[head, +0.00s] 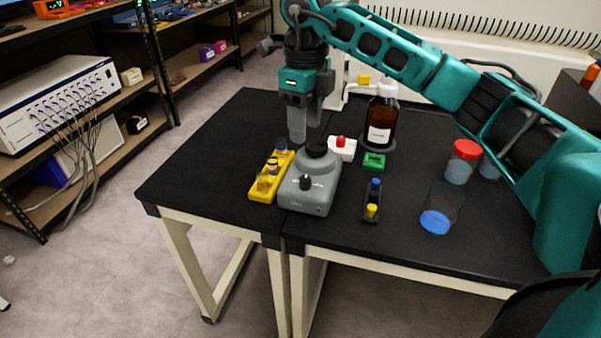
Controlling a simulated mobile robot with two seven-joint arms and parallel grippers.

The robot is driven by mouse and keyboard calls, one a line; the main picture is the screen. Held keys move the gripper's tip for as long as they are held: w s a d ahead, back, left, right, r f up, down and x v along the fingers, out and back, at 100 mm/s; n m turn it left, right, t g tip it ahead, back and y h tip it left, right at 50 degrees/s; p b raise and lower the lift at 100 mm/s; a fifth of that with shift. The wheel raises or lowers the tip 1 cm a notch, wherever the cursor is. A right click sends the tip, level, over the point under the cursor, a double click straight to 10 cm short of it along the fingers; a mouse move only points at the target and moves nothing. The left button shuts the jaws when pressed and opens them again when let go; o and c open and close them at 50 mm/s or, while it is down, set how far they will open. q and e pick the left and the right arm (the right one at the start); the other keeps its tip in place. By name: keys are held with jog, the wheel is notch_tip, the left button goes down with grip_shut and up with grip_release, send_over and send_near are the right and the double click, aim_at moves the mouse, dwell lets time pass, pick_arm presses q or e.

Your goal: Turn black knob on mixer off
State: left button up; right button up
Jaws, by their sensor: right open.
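The grey mixer (313,198) stands on the black table, near the seam between its two halves. Its black knob (305,182) is on the front face, and a round black cup (317,147) sits on top at the back. My right gripper (298,132) comes in from the upper right and hangs above and behind the mixer, pointing down. It is open, apart from the knob, and holds nothing that I can see. Its fingertips overlap the area just behind the mixer. My left gripper is not in view.
A yellow rack (260,190) with vials stands close left of the mixer. To the right are a red-and-white device (343,150), a green block (374,162), a brown bottle (382,120), a small dark rack (371,205) and a beaker (436,221). The table's left part is clear.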

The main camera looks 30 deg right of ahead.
aim_at(304, 178)
notch_tip(304, 178, down, 13)
jog(key=shift+r+b, duration=0.2)
jog(key=shift+b, duration=0.1)
jog(key=shift+a, duration=0.1)
grip_shut()
dwell(0.4)
